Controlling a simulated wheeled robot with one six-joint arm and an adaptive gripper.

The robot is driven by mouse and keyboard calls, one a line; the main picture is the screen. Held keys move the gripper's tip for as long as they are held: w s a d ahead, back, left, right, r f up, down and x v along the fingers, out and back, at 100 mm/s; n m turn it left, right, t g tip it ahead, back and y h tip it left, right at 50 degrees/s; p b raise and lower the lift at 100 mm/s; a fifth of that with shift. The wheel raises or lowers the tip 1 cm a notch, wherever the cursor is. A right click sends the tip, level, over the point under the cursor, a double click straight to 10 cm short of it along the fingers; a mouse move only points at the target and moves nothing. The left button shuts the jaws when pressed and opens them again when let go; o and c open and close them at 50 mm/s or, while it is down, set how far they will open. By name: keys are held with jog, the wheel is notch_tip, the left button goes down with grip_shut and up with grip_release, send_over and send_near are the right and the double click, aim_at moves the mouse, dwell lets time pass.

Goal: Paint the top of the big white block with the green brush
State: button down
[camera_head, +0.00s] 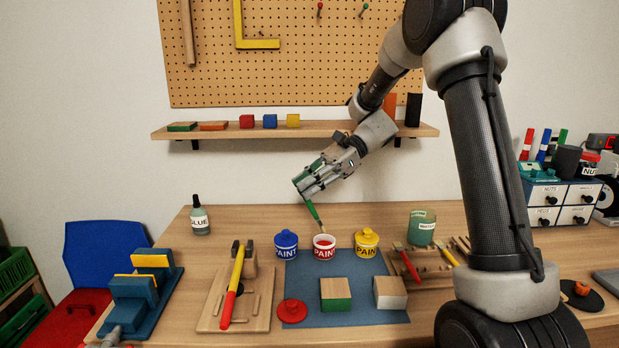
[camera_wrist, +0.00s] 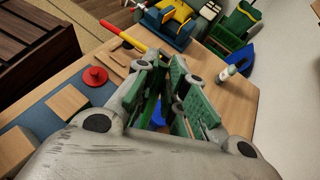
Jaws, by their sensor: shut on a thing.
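My gripper (camera_head: 310,182) is shut on the green brush (camera_head: 315,212). The brush points down, slightly tilted, its tip just above the open red paint pot (camera_head: 324,253); I cannot tell whether the tip touches the paint. In the wrist view my gripper (camera_wrist: 172,105) fills the middle, and the brush is hard to make out between its green pads. The big white block (camera_head: 391,299) stands on the blue mat (camera_head: 330,318), right of a green-sided block (camera_head: 336,302). Its sides are white and its top looks bare wood.
A closed blue pot (camera_head: 286,245) and yellow pot (camera_head: 366,244) flank the red one. The red lid (camera_head: 292,311) lies on the mat. A red brush (camera_head: 407,262) rests on a wooden rack to the right. A glue bottle (camera_head: 199,218) and green water jar (camera_head: 422,228) stand further back.

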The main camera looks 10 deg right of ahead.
jog(key=shift+s+a+f, duration=0.1)
jog(key=shift+a+f, duration=0.1)
jog(key=shift+f, duration=0.7)
jog(key=shift+w+d+f, duration=0.1)
jog(key=shift+d+f, duration=0.2)
jog(key=shift+f, duration=0.4)
jog(key=shift+w+d+f, duration=0.1)
jog(key=shift+d+f, duration=0.25)
jog(key=shift+f, duration=0.4)
jog(key=shift+w+d+f, duration=0.1)
jog(key=shift+d+f, duration=0.2)
jog(key=shift+f, duration=0.4)
jog(key=shift+s+a+r, duration=0.1)
jog(key=shift+a+r, duration=0.25)
jog(key=shift+r, duration=0.4)
jog(key=shift+s+a+r, duration=0.15)
jog(key=shift+a+r, duration=0.2)
jog(key=shift+r, duration=0.45)
jog(key=shift+s+a+r, duration=0.1)
jog(key=shift+a+r, duration=0.25)
jog(key=shift+r, duration=0.4)
jog(key=shift+r, duration=2)
